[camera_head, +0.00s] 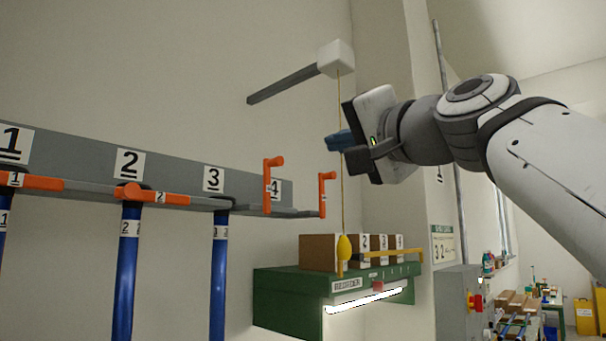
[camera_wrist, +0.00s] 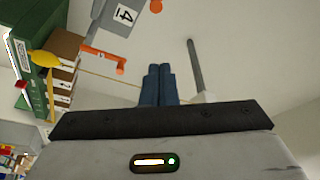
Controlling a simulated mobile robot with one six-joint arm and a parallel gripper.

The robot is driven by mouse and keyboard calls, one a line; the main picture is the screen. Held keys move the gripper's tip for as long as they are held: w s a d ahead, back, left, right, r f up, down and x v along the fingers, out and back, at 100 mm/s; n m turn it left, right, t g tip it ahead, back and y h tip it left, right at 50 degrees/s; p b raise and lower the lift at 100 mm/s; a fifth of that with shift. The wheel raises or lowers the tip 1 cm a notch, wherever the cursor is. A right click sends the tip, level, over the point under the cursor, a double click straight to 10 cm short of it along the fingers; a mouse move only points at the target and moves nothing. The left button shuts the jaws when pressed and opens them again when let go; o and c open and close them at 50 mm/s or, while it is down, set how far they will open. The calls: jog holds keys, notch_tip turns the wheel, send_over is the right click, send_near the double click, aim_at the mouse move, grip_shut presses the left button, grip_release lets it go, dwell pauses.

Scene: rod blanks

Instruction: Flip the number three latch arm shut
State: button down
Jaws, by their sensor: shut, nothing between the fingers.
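The number three latch arm (camera_head: 268,186) is orange and stands upright on the grey rail, right of the label 3 (camera_head: 213,179) and partly in front of the label 4. A blue rod (camera_head: 219,280) marked 3 hangs below the rail left of it. Another upright orange arm (camera_head: 322,194) stands at the rail's right end; an upright orange arm also shows in the wrist view (camera_wrist: 103,53). My gripper (camera_head: 338,140) has blue fingers, shut and empty, above and right of both upright arms, touching neither. The fingers (camera_wrist: 157,84) are together in the wrist view.
The number one (camera_head: 30,181) and number two (camera_head: 160,195) arms lie flat along the rail. A yellow bulb (camera_head: 344,247) hangs on a cord from a white box (camera_head: 336,58), close by my gripper. A green shelf (camera_head: 286,300) with cardboard boxes stands below.

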jog(key=p+x, duration=0.5)
jog(key=x, duration=0.5)
jog(key=s+a+f, duration=0.2)
jog(key=shift+s+f, duration=0.15)
jog(key=shift+s, duration=0.15)
jog(key=shift+a+f, duration=0.1)
jog(key=shift+f, duration=0.05)
